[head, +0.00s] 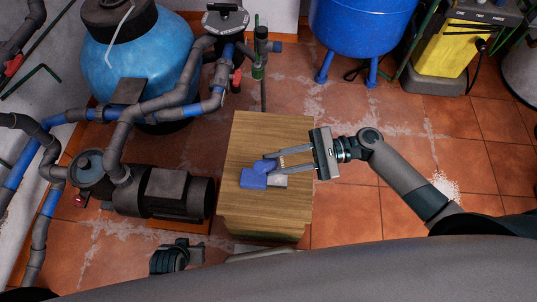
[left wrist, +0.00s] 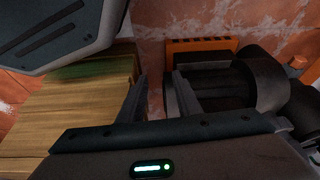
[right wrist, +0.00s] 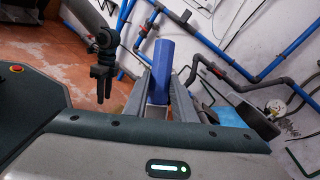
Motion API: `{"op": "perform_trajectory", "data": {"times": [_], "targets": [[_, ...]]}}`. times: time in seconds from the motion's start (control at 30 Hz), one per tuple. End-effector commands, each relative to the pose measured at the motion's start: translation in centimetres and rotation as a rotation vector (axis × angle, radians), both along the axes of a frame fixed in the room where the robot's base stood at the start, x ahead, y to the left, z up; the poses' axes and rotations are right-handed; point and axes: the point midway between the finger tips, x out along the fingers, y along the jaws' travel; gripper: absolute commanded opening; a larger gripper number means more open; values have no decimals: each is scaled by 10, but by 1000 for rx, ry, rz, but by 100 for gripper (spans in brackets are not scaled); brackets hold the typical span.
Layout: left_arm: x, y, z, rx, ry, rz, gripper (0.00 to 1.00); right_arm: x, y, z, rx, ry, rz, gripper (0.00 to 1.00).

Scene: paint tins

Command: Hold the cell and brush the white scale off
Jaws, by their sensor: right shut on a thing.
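My right gripper (head: 272,163) is over the wooden table, its fingers shut on a blue piece (right wrist: 162,68). A pale patch shows at the base of this piece between the fingers. In the head view, a small tan striped strip (head: 282,161) shows between the fingers. A blue block (head: 253,179) and a pale grey block (head: 277,181) lie side by side just below the fingertips. I cannot tell which piece is the cell and which the brush, or make out scale. My left gripper (left wrist: 158,100) is open and empty, beside the table near the pump.
The wooden table (head: 265,130) is otherwise clear at its far end. A dark pump (head: 165,192) with blue and grey pipes stands left of it, and a blue tank (head: 150,55) behind. Another blue tank (head: 360,25) and a yellow machine (head: 445,50) stand at the back right.

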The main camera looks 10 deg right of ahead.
Motion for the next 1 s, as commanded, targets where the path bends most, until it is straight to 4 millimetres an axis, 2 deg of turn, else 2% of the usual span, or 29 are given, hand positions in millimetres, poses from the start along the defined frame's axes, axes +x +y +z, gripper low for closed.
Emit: {"op": "perform_trajectory", "data": {"times": [0.1,0.23,0.9,1.0], "targets": [[-21,5,-3,13,71,5,31,-4,-7,3,26,-2,-43,2],[-32,8,-6,20,109,7,31,-5,-11,2,39,-7,-66,2],[-35,9,-12,22,117,7,31,-5,-13,2,40,-8,-69,2],[-35,9,-14,22,119,7,31,-5,-13,-3,40,-8,-69,2]]}}
